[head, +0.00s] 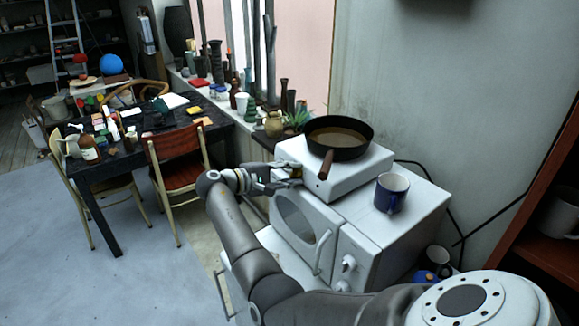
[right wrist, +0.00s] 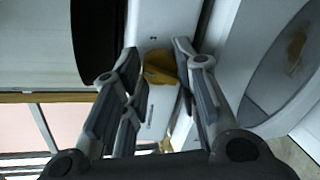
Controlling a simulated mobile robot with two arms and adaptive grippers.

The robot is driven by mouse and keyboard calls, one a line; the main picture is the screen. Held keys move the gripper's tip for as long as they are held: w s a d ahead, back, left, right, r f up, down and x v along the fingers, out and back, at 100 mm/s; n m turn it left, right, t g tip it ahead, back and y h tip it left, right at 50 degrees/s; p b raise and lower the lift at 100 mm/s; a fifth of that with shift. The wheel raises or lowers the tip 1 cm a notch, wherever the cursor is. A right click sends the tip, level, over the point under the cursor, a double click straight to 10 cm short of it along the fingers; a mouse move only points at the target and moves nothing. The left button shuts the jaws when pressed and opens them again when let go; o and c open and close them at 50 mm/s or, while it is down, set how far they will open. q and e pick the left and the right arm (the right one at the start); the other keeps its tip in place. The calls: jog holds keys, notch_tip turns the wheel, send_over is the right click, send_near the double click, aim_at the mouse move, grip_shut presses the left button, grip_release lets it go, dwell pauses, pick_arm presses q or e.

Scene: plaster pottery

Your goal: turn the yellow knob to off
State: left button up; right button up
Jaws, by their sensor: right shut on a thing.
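The yellow knob (right wrist: 160,67) is on the front of a small white hot plate (head: 347,182). In the right wrist view it sits between the two fingers of my right gripper (right wrist: 158,58). In the head view my right gripper (head: 288,179) reaches the left part of the hot plate's front and hides most of the knob. The right gripper is shut on the knob. The knob's markings are too small to read. My left gripper is not in view.
A dark pan (head: 340,135) with a brown handle stands on the hot plate, its handle sticking out near my gripper. The hot plate rests on a white microwave (head: 372,235), beside a blue mug (head: 391,192). A cluttered dark table (head: 140,150) and chairs stand at left.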

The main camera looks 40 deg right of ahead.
jog(key=shift+r+n+p, duration=0.1)
jog(key=shift+n+p, duration=0.65)
jog(key=shift+n, duration=0.35)
jog(key=shift+c, duration=0.2)
jog(key=o, duration=0.8)
jog(key=shift+a, duration=0.1)
jog(key=v, duration=1.1)
jog(key=shift+w+a, duration=0.25)
jog(key=shift+a, duration=0.15)
